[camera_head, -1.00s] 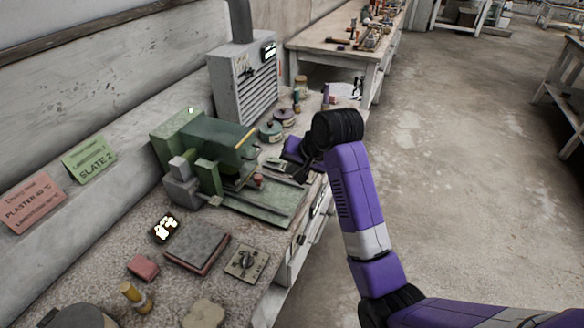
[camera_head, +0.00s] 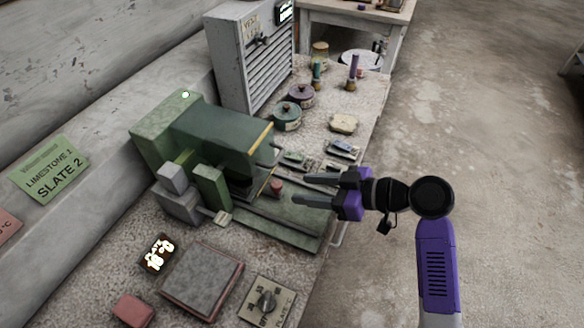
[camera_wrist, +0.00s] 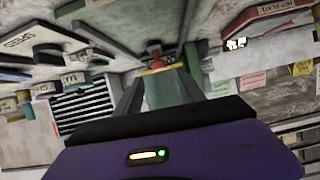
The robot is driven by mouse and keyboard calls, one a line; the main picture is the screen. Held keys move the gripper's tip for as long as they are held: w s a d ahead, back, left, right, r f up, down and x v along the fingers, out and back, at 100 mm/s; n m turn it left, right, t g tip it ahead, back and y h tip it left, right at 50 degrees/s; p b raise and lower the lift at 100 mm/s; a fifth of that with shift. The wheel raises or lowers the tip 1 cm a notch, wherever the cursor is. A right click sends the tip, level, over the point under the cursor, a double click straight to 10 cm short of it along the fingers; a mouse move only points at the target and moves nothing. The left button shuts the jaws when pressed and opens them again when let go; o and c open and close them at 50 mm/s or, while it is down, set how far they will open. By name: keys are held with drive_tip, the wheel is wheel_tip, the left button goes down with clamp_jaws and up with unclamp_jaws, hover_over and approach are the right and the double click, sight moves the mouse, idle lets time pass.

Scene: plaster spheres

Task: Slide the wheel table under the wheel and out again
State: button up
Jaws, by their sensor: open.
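The green machine (camera_head: 215,140) stands on the bench, with a hooded upper body over a low bed (camera_head: 300,222). A small red knob (camera_head: 277,187) stands upright on the slide at the front of the machine, which seems to be the wheel table. The wheel is hidden, apparently under the hood. My gripper (camera_head: 299,189) is open and empty, its fingers pointing left towards the knob from just to its right. In the wrist view the red knob (camera_wrist: 154,48) shows beyond and between the spread fingers (camera_wrist: 160,68); it is not gripped.
Small plates (camera_head: 343,148) lie on the bench behind my gripper. Lidded pots (camera_head: 287,115) and a grey vented cabinet (camera_head: 255,60) stand further back. A grey slab (camera_head: 202,278) and a dial plate (camera_head: 267,300) lie in front. Open floor (camera_head: 480,130) is to the right.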

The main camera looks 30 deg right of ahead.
sight(280, 185)
drive_tip(key=shift+w, duration=0.2)
drive_tip(key=p+x, duration=0.1)
drive_tip(key=x, duration=0.6)
drive_tip(key=shift+w+a, duration=0.1)
drive_tip(key=shift+w, duration=0.05)
clamp_jaws()
idle(1.2)
